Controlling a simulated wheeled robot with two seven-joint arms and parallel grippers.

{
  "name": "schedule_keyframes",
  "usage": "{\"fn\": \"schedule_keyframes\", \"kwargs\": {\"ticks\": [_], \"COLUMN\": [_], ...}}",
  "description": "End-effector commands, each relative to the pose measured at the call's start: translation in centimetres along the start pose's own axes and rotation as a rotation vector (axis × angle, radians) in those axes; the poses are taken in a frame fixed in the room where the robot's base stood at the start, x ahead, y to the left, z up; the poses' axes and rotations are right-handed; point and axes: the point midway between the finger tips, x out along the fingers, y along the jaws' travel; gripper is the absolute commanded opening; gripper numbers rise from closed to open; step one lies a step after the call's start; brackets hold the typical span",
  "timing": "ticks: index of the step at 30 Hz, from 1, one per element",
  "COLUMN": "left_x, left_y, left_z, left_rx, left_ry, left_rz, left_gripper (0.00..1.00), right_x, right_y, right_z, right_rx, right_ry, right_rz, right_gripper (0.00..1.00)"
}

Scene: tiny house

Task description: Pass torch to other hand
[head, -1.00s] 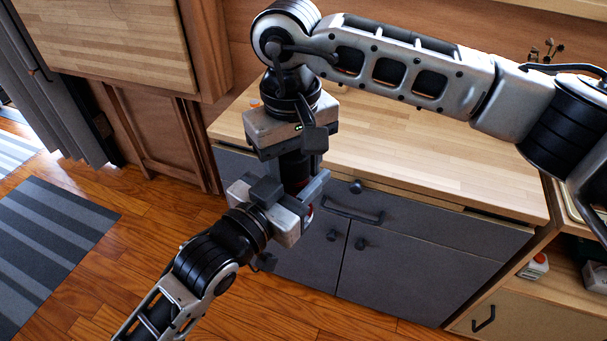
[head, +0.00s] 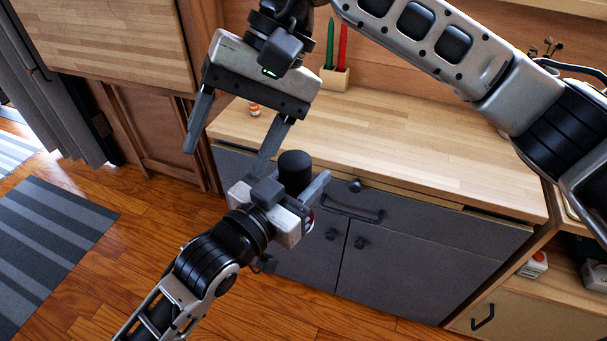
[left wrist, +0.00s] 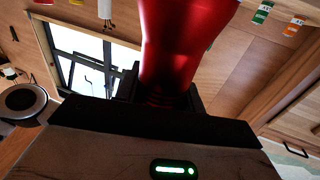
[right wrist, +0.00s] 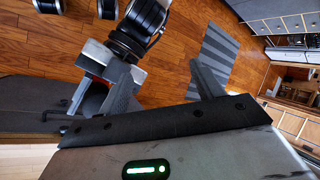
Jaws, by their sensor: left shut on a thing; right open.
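The torch is held upright in my left gripper (head: 297,190), which is shut on it. Its black end (head: 295,163) stands up above the fingers in the head view. The red body of the torch (left wrist: 180,40) fills the upper middle of the left wrist view. The fingers hide part of the torch. My right gripper (head: 228,155) is open and empty, up and to the left of the torch, with its fingers spread and pointing down. The nearer finger's tip is close to my left gripper; I cannot tell whether they touch. My left gripper also shows in the right wrist view (right wrist: 98,62).
A wooden counter (head: 430,165) over grey cabinets (head: 420,255) lies behind the grippers. On it stand a holder (head: 335,78) with green and red candles and a small orange-and-white bottle (head: 254,109). A striped rug (head: 50,250) lies on the floor at the left.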

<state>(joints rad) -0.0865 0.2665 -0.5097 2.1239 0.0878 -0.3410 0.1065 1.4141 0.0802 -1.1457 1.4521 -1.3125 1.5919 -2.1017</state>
Motion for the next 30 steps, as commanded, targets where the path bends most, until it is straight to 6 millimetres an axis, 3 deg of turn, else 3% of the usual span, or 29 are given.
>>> {"fn": "schedule_keyframes", "kwargs": {"ticks": [1, 3, 6, 8, 11, 13, 18, 19, 25, 30], "left_x": [0.0, 0.0, 0.0, 0.0, 0.0, 0.0, 0.0, 0.0, 0.0, 0.0], "left_y": [0.0, 0.0, 0.0, 0.0, 0.0, 0.0, 0.0, 0.0, 0.0, 0.0], "left_z": [-0.1, -0.1, -0.1, -0.1, -0.1, -0.2, -0.1, -0.1, -0.1, -0.1], "left_rx": [0.001, 0.001, 0.001, 0.001, 0.001, 0.001, 0.001, 0.001, 0.001, 0.001], "left_ry": [0.003, 0.003, 0.004, 0.004, 0.004, 0.004, 0.004, 0.004, 0.004, 0.004], "left_rz": [0.0, 0.0, 0.0, 0.0, 0.0, 0.0, 0.0, 0.0, 0.0, 0.0], "left_gripper": [0.05, 0.05, 0.05, 0.05, 0.05, 0.05, 0.05, 0.05, 0.05, 0.05], "right_x": [1.3, 1.3, -0.7, -2.6, -5.4, -6.6, -6.3, -6.0, -1.0, 5.2], "right_y": [-1.3, -3.4, -4.9, -4.4, -1.0, 2.2, 11.1, 12.7, 22.3, 28.3], "right_z": [0.8, 1.6, 1.5, 0.6, -1.7, -3.2, -5.7, -5.9, -5.3, -2.1], "right_rx": [0.124, 0.333, 0.678, 0.898, 1.262, 1.462, 1.81, -1.853, -1.347, -0.93], "right_ry": [-0.079, -0.204, -0.443, -0.617, -0.958, -1.185, -1.71, 1.804, 1.665, 1.53], "right_rz": [-0.195, -0.466, -0.83, -1.032, -1.328, -1.482, -1.746, 1.783, 1.308, 0.977], "right_gripper": [0.66, 0.66, 0.66, 0.66, 0.66, 0.66, 0.66, 0.66, 0.66, 0.66]}}
